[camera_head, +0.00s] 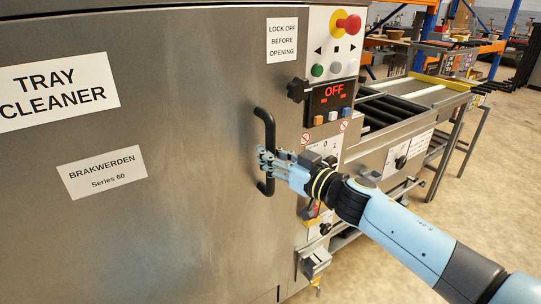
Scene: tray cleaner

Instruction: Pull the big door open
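The big door (170,180) is a large brushed-metal panel filling the left and middle of the head view. It looks flush with the machine's front. A black vertical bar handle (269,128) sits near its right edge. My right gripper (265,160) is at the lower half of the handle, with its fingers reaching to the bar from the right. The fingers overlap the bar, and I cannot tell whether they are closed around it. My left gripper is not in view.
Right of the door is a control panel with a red knob (349,24), a display reading OFF (331,95), and a black knob (299,90). A latch-like metal block (315,263) sits lower down. A roller conveyor (400,108) runs behind my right arm. Open floor (490,220) lies at the right.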

